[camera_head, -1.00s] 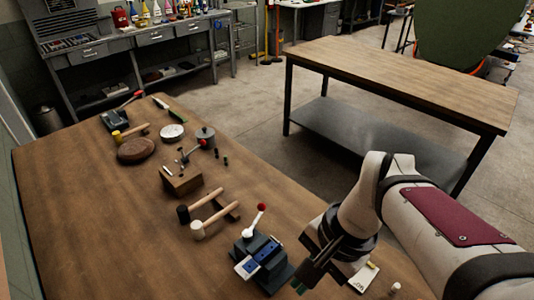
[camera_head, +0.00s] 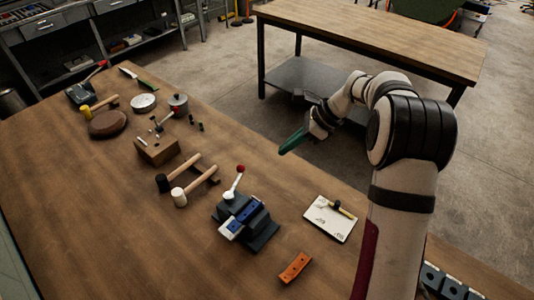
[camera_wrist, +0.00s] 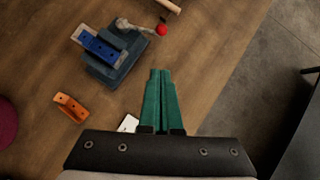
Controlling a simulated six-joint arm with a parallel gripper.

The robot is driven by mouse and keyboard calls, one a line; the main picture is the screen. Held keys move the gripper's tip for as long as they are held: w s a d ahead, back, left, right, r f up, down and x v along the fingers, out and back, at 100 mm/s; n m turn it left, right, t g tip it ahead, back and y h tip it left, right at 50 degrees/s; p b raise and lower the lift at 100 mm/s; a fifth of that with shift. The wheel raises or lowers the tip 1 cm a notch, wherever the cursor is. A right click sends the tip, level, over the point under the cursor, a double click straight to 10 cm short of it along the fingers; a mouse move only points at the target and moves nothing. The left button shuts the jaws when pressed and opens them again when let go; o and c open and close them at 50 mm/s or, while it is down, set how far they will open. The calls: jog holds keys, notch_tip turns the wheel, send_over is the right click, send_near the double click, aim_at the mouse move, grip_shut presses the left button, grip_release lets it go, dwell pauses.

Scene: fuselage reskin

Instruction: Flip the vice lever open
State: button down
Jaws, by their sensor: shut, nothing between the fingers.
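The vice (camera_head: 247,222) is a dark grey block with a blue piece (camera_head: 239,219) at its jaws, standing on the wooden table. Its lever (camera_head: 236,184) is pale with a red ball end and points up, tilted slightly right. In the wrist view the vice (camera_wrist: 117,66) is at upper left, with its lever's red ball (camera_wrist: 161,30) to the right of it. My gripper (camera_head: 283,151) has green fingers, shut and empty, above the table's far edge, beyond and to the right of the lever. In the wrist view the fingertips (camera_wrist: 160,72) lie below the red ball, apart from it.
An orange bracket (camera_head: 295,268) lies in front of the vice. A white plate (camera_head: 329,219) with a small hammer is right of it. Two mallets (camera_head: 190,182) and a wooden block (camera_head: 157,150) are to the left. Bare table lies at front left.

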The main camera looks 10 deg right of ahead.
send_near(235, 183)
jog(key=w+d+f, duration=0.3)
jog(key=a, duration=0.1)
jog(key=w+a, duration=0.1)
jog(key=a+f, duration=0.1)
jog(key=shift+w+a, duration=0.2)
jog(key=shift+w+a, duration=0.1)
